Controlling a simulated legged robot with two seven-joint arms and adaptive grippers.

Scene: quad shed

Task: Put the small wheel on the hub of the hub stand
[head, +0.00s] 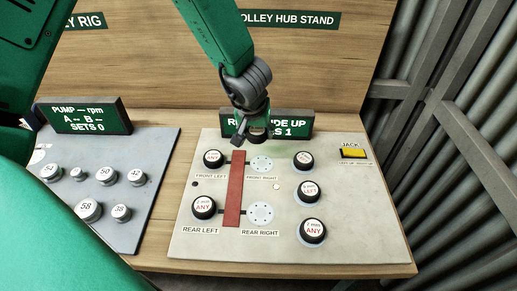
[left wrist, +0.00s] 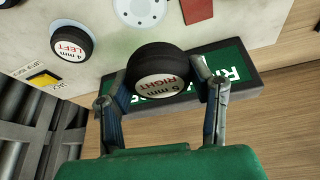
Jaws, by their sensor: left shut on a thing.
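My left gripper (head: 255,129) is shut on a small black wheel, which shows in the left wrist view (left wrist: 160,72) with a white face reading "5 mm RIGHT". The gripper holds it above the back of the pale hub stand board (head: 270,240), in front of the display. The front right hub (head: 262,164) and rear right hub (head: 260,213) are bare pale discs. The front left hub bears a black wheel (head: 214,159); the rear left bears another, marked "ANY" (head: 203,207). A pale disc (left wrist: 145,10) shows beyond the held wheel in the wrist view. My right gripper is not in view.
Three loose wheels, back (head: 303,160), middle (head: 307,190) and front (head: 312,231), sit on the board's right. A red bar (head: 235,188) lies between the hub columns. The green display (head: 290,124) stands at the back. A yellow jack button (head: 354,153) is far right.

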